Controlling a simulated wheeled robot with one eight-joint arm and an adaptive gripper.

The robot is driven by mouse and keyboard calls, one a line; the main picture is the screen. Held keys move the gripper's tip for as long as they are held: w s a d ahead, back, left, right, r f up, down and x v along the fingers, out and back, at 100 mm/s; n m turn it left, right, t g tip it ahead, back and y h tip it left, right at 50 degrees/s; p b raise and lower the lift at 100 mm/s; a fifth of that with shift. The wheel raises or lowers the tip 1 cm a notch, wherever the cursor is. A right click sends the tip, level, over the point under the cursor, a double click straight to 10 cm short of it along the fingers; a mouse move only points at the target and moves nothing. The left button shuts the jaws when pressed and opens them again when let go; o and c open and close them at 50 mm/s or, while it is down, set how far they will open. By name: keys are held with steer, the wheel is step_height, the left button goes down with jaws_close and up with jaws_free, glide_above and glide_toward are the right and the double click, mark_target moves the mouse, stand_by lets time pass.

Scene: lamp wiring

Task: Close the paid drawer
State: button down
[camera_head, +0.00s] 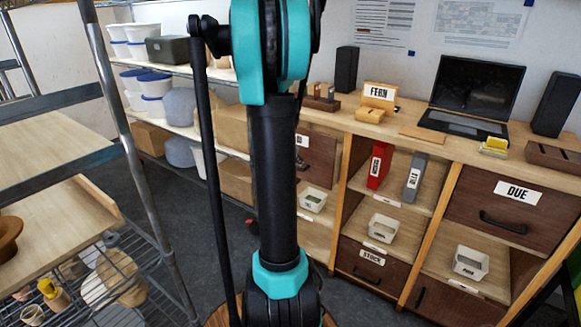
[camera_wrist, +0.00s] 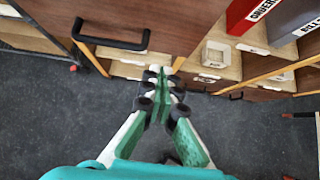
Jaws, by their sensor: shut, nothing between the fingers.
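A brown drawer front (camera_head: 317,157) shows in the left bay of the desk, partly hidden behind my arm. Only the end of its white label shows, so I cannot read it as the paid drawer for certain. In the wrist view a brown drawer front with a black bar handle (camera_wrist: 110,35) is at the upper left, its label out of frame. How far it stands out is unclear. My gripper (camera_wrist: 160,78) is shut and empty, its tips below and right of that handle, with no clear contact. The gripper's fingers are hidden in the head view.
The due drawer (camera_head: 513,205) and the stock drawer (camera_head: 371,264) are to the right. White trays (camera_head: 384,228) and binders (camera_head: 379,166) stand on the open shelves. A metal rack (camera_head: 140,170) is at the left.

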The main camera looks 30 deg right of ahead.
glide_toward(314, 166)
steer(key=f, duration=0.1)
steer(key=d+f, duration=0.1)
steer(key=f, duration=0.1)
steer(key=w+d+f, duration=0.1)
steer(key=shift+d+f, duration=0.1)
steer(key=shift+f, duration=0.15)
steer(key=shift+w+d, duration=0.35)
steer(key=shift+d, duration=0.35)
steer(key=w+d, duration=0.3)
steer(key=d, duration=0.5)
steer(key=shift+w+d, duration=0.35)
steer(key=shift+w, duration=0.05)
steer(key=shift+r, duration=0.15)
